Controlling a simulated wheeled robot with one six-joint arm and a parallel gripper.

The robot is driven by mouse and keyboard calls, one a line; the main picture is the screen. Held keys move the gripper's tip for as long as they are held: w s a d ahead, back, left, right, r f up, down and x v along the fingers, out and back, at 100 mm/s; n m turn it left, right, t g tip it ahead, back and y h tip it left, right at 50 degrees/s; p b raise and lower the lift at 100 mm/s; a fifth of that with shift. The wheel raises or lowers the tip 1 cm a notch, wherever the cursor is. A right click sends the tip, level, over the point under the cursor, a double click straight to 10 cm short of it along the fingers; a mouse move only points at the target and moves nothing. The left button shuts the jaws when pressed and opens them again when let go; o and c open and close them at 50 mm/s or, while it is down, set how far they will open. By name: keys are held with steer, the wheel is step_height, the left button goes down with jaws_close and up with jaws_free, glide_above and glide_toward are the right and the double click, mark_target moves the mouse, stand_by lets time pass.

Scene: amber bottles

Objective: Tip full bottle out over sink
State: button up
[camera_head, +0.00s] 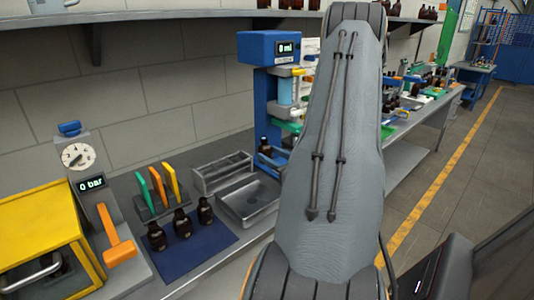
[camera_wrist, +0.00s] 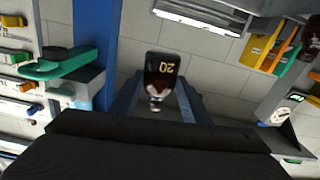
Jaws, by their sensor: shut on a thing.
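In the wrist view, which looks upside down, my gripper (camera_wrist: 157,103) is shut on a dark amber bottle (camera_wrist: 163,66) marked 20. The bottle's base points to the top of that picture and its neck to the bottom, so it seems roughly upright. Its liquid level is not clear. In the head view my arm hides the gripper and the held bottle.
Three amber bottles (camera_head: 181,223) stand on a blue mat (camera_head: 190,252) left of the sink. Behind are a rack with coloured plates (camera_head: 157,190) and a metal rack (camera_head: 222,174). A blue dispenser (camera_head: 270,47) reading 0 ml stands beyond the sink. A yellow box (camera_head: 40,230) is at left.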

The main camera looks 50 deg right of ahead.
mark_target(262, 163)
steer(key=shift+w+a+f+n+b, duration=0.1)
steer(key=shift+f+n+b, duration=0.35)
steer(key=shift+n+b, duration=0.5)
steer(key=f+n+b, duration=0.1)
steer(key=n+b, duration=0.6)
steer(key=b, duration=0.1)
steer(key=a+f+n+b, duration=0.1)
steer(key=n+b, duration=0.6)
steer(key=b, duration=0.1)
steer(key=a+f+n+b, duration=0.1)
steer(key=n+b, duration=0.6)
steer(key=b, duration=0.2)
steer(key=shift+n, duration=0.35)
steer(key=shift+w+r, duration=0.1)
steer(key=shift+r, duration=0.05)
stand_by(2.6)
